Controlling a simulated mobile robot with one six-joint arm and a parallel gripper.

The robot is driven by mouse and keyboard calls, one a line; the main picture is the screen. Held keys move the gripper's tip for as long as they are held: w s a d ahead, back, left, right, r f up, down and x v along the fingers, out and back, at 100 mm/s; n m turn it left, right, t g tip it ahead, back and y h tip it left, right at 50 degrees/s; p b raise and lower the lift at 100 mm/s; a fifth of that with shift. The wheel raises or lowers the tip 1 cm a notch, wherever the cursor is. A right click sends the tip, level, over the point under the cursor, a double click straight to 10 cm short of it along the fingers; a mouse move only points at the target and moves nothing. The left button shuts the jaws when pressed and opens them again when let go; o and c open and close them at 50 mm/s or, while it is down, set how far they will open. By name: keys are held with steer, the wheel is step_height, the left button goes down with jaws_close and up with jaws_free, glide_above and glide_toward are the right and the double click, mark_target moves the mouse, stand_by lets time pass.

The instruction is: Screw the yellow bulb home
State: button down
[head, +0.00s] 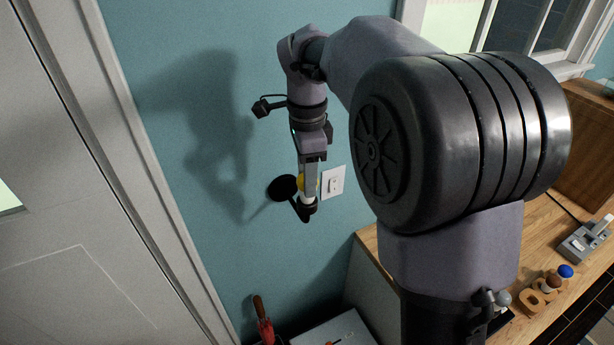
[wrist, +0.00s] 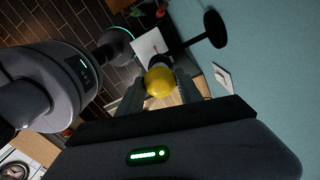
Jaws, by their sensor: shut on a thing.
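The yellow bulb (head: 301,183) is between the fingers of my gripper (head: 311,180), mostly hidden by them in the head view. In the wrist view the round yellow bulb (wrist: 160,83) sits between both fingertips of my gripper (wrist: 159,92), which is shut on it. The black wall lamp has a round plate (head: 281,188) on the wall and a short arm ending in a dark socket (head: 306,212) right below the bulb. The plate (wrist: 215,28) also shows in the wrist view. The bulb is in line with the socket; how deep it sits is hidden.
A white switch plate (head: 333,182) is on the teal wall just right of the gripper. A wooden counter (head: 531,225) at right bears a holder (head: 540,298) with a blue-topped item. A door (head: 75,200) is at left.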

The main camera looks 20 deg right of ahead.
steer(key=shift+m+b, duration=0.55)
steer(key=shift+m, duration=0.95)
steer(key=shift+f+m+b, duration=0.1)
steer(key=shift+m+b, duration=0.3)
steer(key=shift+m, duration=1.1)
steer(key=c, duration=0.7)
jaws_free()
steer(key=c, duration=0.4)
